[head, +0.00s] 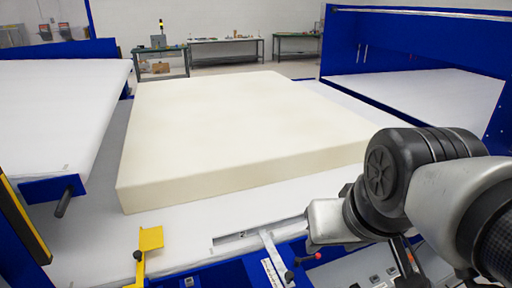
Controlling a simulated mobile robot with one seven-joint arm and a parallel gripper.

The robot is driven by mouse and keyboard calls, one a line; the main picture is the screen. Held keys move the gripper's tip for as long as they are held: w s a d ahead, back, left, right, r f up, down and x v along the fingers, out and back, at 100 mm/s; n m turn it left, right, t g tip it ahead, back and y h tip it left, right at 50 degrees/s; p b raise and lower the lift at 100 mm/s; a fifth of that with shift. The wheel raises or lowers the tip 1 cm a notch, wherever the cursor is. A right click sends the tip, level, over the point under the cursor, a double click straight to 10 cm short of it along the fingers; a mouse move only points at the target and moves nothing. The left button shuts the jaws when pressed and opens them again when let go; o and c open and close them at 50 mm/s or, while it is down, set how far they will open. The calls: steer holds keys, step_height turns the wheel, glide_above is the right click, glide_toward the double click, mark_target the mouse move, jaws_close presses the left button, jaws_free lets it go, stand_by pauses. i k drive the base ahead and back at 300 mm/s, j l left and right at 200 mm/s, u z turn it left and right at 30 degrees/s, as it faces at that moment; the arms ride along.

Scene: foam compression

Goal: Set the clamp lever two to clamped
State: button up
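A blue machine front (210,273) runs along the bottom of the head view.
A large cream foam block (240,130) lies on the white machine bed (185,235). White side tables stand left (60,105) and right (430,92). A dark rod (66,200) sticks out at the left. Workbenches (225,50) stand far back.

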mark_target(297, 261)
steer(key=i+l, duration=0.15)
steer(key=l, duration=0.2)
steer(key=i+l, duration=0.2)
steer(key=l, duration=0.2)
steer(key=i+l, duration=0.15)
steer(key=l, duration=0.2)
steer(key=u, duration=0.05)
